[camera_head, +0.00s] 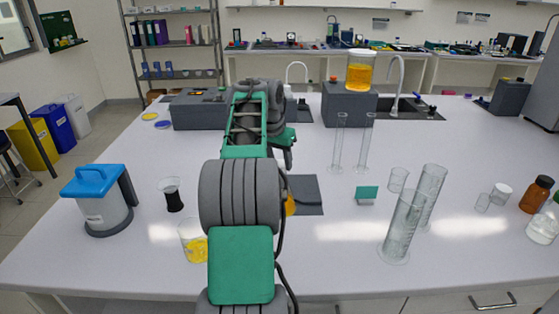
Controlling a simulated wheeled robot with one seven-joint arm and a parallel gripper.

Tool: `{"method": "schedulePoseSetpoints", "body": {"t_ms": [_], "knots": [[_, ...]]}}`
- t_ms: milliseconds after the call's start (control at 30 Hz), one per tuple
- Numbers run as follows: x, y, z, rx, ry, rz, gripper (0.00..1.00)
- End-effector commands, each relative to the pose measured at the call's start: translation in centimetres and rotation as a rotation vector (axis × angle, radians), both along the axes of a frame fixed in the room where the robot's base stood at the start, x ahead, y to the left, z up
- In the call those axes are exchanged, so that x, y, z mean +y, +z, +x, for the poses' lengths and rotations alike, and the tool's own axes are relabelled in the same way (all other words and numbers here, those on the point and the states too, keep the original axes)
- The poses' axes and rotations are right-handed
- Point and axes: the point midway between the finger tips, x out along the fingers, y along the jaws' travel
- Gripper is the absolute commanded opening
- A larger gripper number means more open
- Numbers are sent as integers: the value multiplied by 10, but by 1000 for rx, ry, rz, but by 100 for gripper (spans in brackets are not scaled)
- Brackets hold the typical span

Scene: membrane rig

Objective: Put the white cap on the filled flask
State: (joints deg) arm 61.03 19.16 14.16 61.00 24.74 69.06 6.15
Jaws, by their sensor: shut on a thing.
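A yellow-orange filled vessel (290,206), likely the filled flask, shows only as a sliver at the right edge of my arm. It stands at the grey mat (309,190), and its neck and top are hidden behind my arm. My arm reaches forward over the table's middle, and its far end bends down behind my own links. My gripper's fingertips are hidden there. I cannot make out the white cap near the flask. A small white-topped jar (501,194) stands at the far right, but I cannot tell whether it is the cap.
Glass cylinders (403,228) stand right of my arm, with two slim ones (338,145) farther back. A beaker with yellow liquid (194,242) and a black-filled glass (173,196) stand left, beside a blue-lidded container (99,200). A yellow-filled beaker (360,70) tops a grey block (349,104).

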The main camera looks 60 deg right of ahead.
Motion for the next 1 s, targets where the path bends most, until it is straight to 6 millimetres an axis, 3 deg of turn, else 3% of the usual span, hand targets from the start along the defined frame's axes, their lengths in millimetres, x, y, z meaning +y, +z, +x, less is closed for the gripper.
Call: {"method": "schedulePoseSetpoints", "body": {"t_ms": [333, 600, 1000], "knots": [[0, 0, 0, 0, 0, 0, 70], [1, 3, 0, 0, 0, -1, 70], [21, 71, 2, 0, 1, 0, 70]]}}
